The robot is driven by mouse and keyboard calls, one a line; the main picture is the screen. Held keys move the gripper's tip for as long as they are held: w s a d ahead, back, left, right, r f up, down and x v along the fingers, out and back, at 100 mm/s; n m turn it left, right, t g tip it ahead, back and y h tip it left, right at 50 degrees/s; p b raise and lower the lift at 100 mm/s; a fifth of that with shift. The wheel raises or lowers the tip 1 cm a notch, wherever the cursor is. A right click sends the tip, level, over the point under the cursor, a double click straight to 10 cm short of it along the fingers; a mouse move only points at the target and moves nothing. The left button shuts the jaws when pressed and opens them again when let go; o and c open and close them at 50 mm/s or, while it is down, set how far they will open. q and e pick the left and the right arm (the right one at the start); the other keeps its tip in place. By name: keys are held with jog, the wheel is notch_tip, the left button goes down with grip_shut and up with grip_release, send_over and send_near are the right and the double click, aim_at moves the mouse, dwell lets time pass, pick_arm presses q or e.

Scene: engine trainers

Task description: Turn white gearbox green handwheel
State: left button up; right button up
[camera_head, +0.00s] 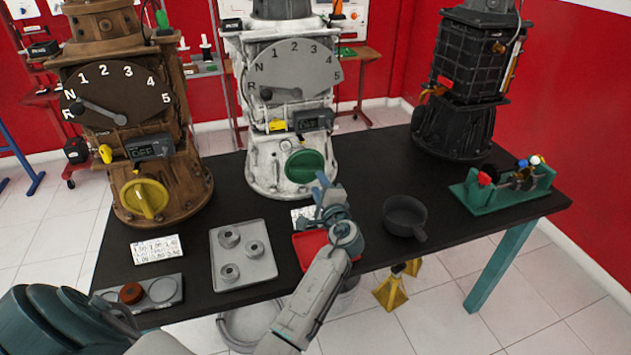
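The white gearbox (268,150) stands at the back middle of the black table, with a grey numbered dial on its upper front. Its green handwheel (301,168) sits low on its front, a round knob with a raised grip bar.
A brown gearbox (180,165) with a yellow handwheel (146,199) stands left, and a black gearbox (460,125) right. A grey tray with rings (262,270), a red tray (308,247), a dark pan (404,214) and a green fixture (500,196) lie on the table (440,190).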

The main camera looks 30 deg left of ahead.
pick_arm(q)
jog(key=b+v, duration=0.1)
jog(key=v, duration=0.5)
pick_arm(e)
jog(key=shift+w+f, duration=0.5)
jog(key=shift+f, duration=0.1)
pick_arm(q)
jog(key=shift+s+d, duration=0.1)
pick_arm(e)
jog(key=shift+s, duration=0.25)
jog(key=shift+d, duration=0.1)
